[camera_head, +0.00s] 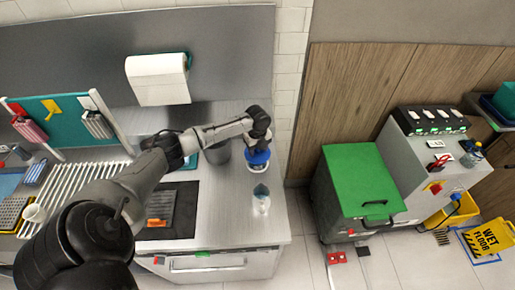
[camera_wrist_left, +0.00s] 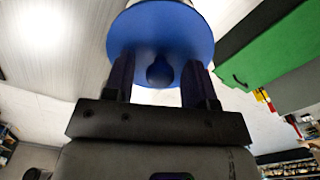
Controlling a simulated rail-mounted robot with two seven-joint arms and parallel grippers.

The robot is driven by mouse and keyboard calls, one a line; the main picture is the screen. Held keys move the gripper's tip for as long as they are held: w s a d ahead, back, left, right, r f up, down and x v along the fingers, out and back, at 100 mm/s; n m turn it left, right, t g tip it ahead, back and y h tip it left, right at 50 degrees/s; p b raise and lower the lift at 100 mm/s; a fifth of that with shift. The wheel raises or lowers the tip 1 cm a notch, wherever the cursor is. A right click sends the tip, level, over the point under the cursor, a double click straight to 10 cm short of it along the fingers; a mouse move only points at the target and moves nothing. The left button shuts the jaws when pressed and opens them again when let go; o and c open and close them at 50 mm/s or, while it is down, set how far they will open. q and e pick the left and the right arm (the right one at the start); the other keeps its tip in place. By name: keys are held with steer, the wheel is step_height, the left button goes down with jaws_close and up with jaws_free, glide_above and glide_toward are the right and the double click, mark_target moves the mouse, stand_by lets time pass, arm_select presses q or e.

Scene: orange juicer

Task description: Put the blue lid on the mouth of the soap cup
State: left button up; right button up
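The round blue lid (camera_head: 258,158) sits below my left gripper (camera_head: 259,146) in the head view. In the left wrist view, the lid (camera_wrist_left: 160,28) faces the camera with its round knob between the fingers of the left gripper (camera_wrist_left: 160,78). Gaps show on both sides of the knob, so the fingers look open around it. A pale cup (camera_head: 257,168) shows under the lid, which hides its mouth. The lid looks level on it, but I cannot tell whether it is fully seated. My right gripper is not in view.
A clear bottle (camera_head: 261,198) stands in front of the lid near the counter's right side. A grey container (camera_head: 217,152) is left of it. A paper roll (camera_head: 158,79) hangs on the wall. A green-lidded bin (camera_head: 360,180) stands on the floor to the right.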

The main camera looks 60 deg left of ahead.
arm_select(q)
step_height(320, 180, up, 13)
stand_by(0.8)
